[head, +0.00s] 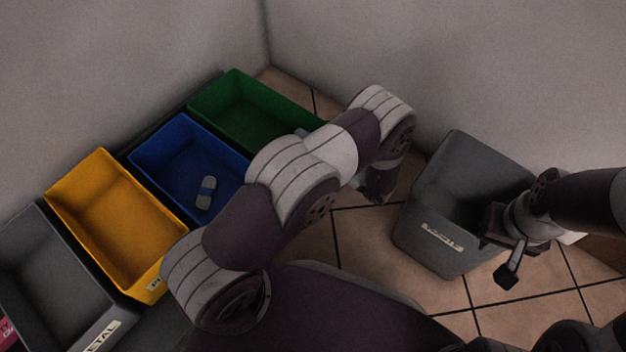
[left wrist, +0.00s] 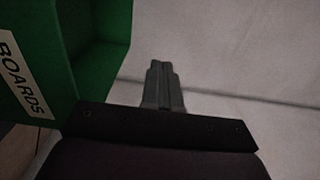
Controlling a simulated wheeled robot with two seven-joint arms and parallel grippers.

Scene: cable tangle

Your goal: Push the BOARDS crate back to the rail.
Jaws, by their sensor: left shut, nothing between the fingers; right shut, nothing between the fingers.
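The BOARDS crate is the green crate (head: 232,98) at the back of the row in the head view. My left arm covers its right end there. In the left wrist view the green crate (left wrist: 100,35) fills the upper left, with its white BOARDS label (left wrist: 22,75) tilted at the left edge. My left gripper (left wrist: 162,75) is shut and empty, just right of the crate in that view, with pale wall beyond. Whether it touches the crate is unclear. My right gripper (head: 508,270) is shut and empty by the grey WASTE bin.
A blue crate (head: 160,150) holding a grey-blue item (head: 206,192), a yellow crate (head: 115,215) and a grey METAL crate (head: 45,265) continue the row. The WASTE bin (head: 435,215) stands at the right. Walls close in behind. Tiled floor shows between arm and bin.

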